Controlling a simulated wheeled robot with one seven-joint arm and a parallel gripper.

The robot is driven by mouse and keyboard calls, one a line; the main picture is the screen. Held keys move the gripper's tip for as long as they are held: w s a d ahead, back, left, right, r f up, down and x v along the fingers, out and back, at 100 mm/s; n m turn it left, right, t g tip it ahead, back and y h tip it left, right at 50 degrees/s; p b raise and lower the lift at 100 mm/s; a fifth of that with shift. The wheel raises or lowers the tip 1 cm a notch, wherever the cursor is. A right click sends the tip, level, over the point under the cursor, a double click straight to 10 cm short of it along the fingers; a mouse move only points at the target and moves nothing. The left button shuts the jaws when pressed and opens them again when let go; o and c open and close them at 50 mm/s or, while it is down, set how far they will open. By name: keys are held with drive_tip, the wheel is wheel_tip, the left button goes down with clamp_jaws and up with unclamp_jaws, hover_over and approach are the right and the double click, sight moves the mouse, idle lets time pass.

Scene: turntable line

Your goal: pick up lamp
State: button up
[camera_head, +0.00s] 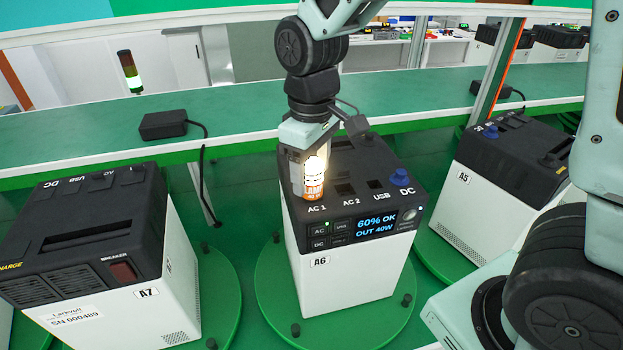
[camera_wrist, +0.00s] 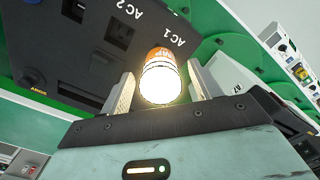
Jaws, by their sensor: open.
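The lamp (camera_head: 314,178) is a small lit bulb with an orange base. It stands upright at the AC 1 outlet on the black top of power unit A6 (camera_head: 351,275). In the wrist view the glowing lamp (camera_wrist: 160,82) appears between my two finger pads. My gripper (camera_head: 305,165) points down over the front left part of the unit's top, and its fingers are open on either side of the lamp. In the wrist view my gripper (camera_wrist: 161,70) shows a gap between each pad and the lamp. The unit's display reads 60% OK, OUT 40W.
Unit A6 stands on a green turntable (camera_head: 268,305). Unit A7 (camera_head: 150,290) is at left and unit A5 (camera_head: 470,195) at right. A black adapter (camera_head: 163,124) with a hanging cable lies on the green shelf behind. A signal light (camera_head: 130,72) stands beyond.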

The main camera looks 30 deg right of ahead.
drive_tip(key=shift+f, duration=1)
drive_tip(key=c, duration=1.2)
drive_tip(key=shift+c, duration=0.2)
drive_tip(key=shift+r, duration=0.15)
wheel_tip(320, 180, up, 10)
drive_tip(key=b, duration=0.2)
drive_tip(key=shift+b, duration=0.35)
